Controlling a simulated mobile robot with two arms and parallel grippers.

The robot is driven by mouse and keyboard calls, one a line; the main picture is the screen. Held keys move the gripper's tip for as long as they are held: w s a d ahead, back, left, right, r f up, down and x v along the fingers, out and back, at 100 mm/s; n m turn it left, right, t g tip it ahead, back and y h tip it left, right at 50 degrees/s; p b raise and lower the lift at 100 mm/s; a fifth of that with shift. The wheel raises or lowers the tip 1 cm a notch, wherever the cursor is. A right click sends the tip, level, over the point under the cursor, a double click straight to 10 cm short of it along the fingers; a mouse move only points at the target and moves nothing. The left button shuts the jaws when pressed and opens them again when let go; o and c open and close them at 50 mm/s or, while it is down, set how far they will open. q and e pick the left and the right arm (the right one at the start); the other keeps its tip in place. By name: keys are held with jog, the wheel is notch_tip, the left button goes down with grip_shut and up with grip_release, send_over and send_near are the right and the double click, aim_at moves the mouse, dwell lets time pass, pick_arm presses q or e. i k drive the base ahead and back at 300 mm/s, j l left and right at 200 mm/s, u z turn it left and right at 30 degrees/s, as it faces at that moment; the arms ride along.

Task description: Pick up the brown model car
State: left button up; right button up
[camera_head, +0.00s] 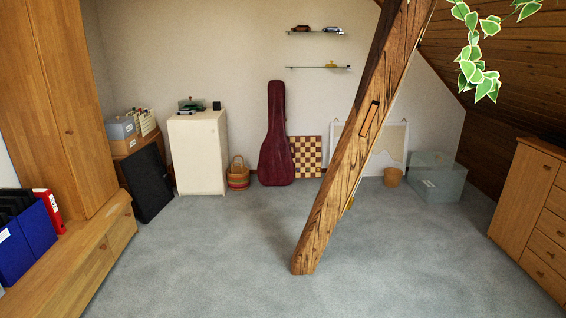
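A small dark brownish model car (301,28) sits at the left part of the upper wall shelf (315,33) on the back wall. A bluish model car (332,30) stands to its right on the same shelf. A small yellow object, perhaps another model car (331,65), is on the lower shelf (306,67). They are too far and small to see in detail. Neither of my grippers shows in the head view.
A slanted timber brace (340,165) crosses the room right of the shelves. A guitar case (276,140), white cabinet (198,150), chessboard (307,155), basket (238,175) and clear bin (435,180) line the back. The carpet (210,260) in front is clear.

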aim_at(305, 27)
jog(key=i+j+u, duration=0.25)
jog(key=i, duration=0.35)
jog(key=i+u, duration=0.25)
jog(key=i, duration=0.35)
jog(key=i+u, duration=0.1)
jog(key=i, duration=0.45)
jog(key=i+u, duration=0.1)
jog(key=i, duration=0.45)
jog(key=i+l+u, duration=0.1)
jog(key=i, duration=0.45)
jog(key=i+l+u, duration=0.1)
jog(key=i, duration=0.45)
jog(key=l, duration=0.1)
